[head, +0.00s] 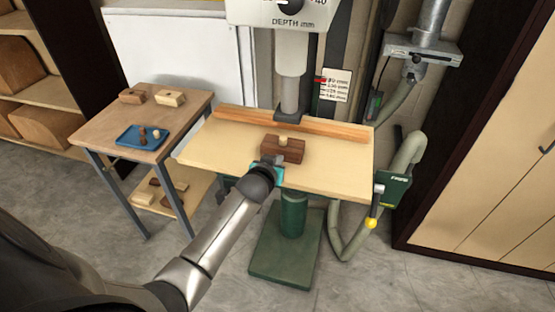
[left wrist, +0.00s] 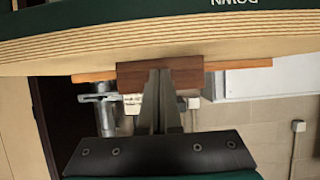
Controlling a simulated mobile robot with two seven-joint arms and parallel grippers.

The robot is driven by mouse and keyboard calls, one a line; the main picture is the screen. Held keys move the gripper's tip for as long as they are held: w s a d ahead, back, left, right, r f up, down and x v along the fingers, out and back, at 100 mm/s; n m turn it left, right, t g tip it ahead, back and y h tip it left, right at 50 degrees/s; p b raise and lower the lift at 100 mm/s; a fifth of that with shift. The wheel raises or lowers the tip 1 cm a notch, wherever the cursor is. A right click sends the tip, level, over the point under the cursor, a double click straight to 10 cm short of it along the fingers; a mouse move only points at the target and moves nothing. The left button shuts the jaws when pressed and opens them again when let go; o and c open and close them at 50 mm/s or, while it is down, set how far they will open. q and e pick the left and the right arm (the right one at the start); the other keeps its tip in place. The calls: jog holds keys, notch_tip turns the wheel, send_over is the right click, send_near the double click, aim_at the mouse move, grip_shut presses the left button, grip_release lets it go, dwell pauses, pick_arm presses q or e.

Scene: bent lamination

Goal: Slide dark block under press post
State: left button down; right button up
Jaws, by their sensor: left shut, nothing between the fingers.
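The dark brown block (head: 291,154) lies on the pale press table (head: 338,172), a light round peg (head: 283,140) standing on its top. The press post (head: 290,92) hangs behind the block, with a dark foot (head: 288,114) at its lower end near the wooden fence. My left gripper (head: 270,161) is shut and empty at the block's near side. In the left wrist view, which looks upside down, its closed fingers (left wrist: 160,76) overlap the block's face (left wrist: 131,76); whether they touch it I cannot tell. My right gripper is out of view.
A wooden fence (head: 335,131) runs along the table's back edge. A lever with a yellow knob (head: 371,223) hangs at the right. A side table (head: 103,113) at left holds a blue tray (head: 128,140) and small blocks. The table's right part is clear.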

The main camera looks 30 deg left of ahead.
aim_at(281, 148)
pick_arm(q)
jog(key=shift+w+a+b, duration=0.2)
jog(key=shift+w+b, duration=0.25)
jog(key=shift+w, duration=0.35)
jog(key=shift+w+a+b, duration=0.2)
jog(key=shift+w+b, duration=0.2)
jog(key=shift+w, duration=0.45)
jog(key=shift+w+a+b, duration=0.2)
jog(key=shift+w+b, duration=0.25)
jog(key=shift+w, duration=0.35)
jog(key=shift+w+a+b, duration=0.2)
jog(key=shift+w+b, duration=0.35)
jog(key=shift+w, duration=0.25)
jog(key=shift+w+a+b, duration=0.2)
jog(key=shift+w+b, duration=0.35)
jog(key=shift+w, duration=0.25)
jog(key=s+p, duration=0.2)
jog(key=s+d+p, duration=0.1)
jog(key=p, duration=0.1)
jog(key=shift+s+r, duration=0.15)
jog(key=shift+r, duration=0.2)
jog(key=s+p, duration=0.2)
jog(key=s+d+p, duration=0.1)
jog(key=s+p, duration=0.1)
jog(key=s, duration=0.1)
jog(key=shift+s+d+r+p, duration=0.1)
jog(key=shift+s+r+p, duration=0.15)
jog(key=shift+p, duration=0.1)
jog(key=shift+f, duration=0.1)
